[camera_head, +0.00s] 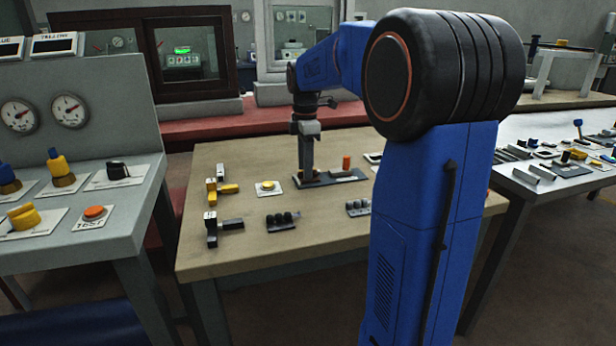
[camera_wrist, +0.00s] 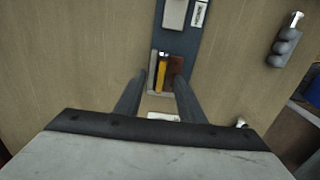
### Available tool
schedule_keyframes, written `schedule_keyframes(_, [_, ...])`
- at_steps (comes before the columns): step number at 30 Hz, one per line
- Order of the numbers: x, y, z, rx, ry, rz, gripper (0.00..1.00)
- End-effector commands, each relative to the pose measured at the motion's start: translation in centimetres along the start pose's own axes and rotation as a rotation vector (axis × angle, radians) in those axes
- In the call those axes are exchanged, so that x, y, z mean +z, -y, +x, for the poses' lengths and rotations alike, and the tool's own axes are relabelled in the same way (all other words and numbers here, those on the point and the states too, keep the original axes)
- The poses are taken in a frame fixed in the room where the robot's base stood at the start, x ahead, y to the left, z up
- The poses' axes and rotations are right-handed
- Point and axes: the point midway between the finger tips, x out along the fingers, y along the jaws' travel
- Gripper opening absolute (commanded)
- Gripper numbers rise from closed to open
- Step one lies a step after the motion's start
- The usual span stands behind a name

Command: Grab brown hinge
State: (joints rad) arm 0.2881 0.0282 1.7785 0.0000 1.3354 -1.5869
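A brown piece (camera_wrist: 174,70), which looks like the brown hinge, lies at the near end of a dark plate (camera_wrist: 178,45) in the wrist view. A narrow yellow-orange strip (camera_wrist: 161,76) runs along its left side. My gripper (camera_wrist: 160,82) is open, with one finger on either side of this pair; I cannot tell whether either finger touches. In the head view my gripper (camera_head: 308,178) points straight down over the left end of the dark plate (camera_head: 328,179). The brown piece cannot be made out there, behind the fingers.
An orange cylinder (camera_head: 346,163) stands on the plate just right of my gripper. A yellow button on a white plate (camera_head: 268,188) lies to the left. Black knob blocks (camera_head: 283,220) lie nearer the front. Yellow and black latches (camera_head: 222,228) line the table's left side. Bare wood lies between.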

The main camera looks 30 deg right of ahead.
Motion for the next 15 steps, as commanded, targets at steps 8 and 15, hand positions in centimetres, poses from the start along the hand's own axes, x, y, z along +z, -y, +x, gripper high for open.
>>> schedule_keyframes(8, [0.0,-0.01,-0.04,0.0,0.0,0.0,0.0])
schedule_keyframes(15, [0.0,-0.01,-0.11,0.001,0.0,0.0,0.0])
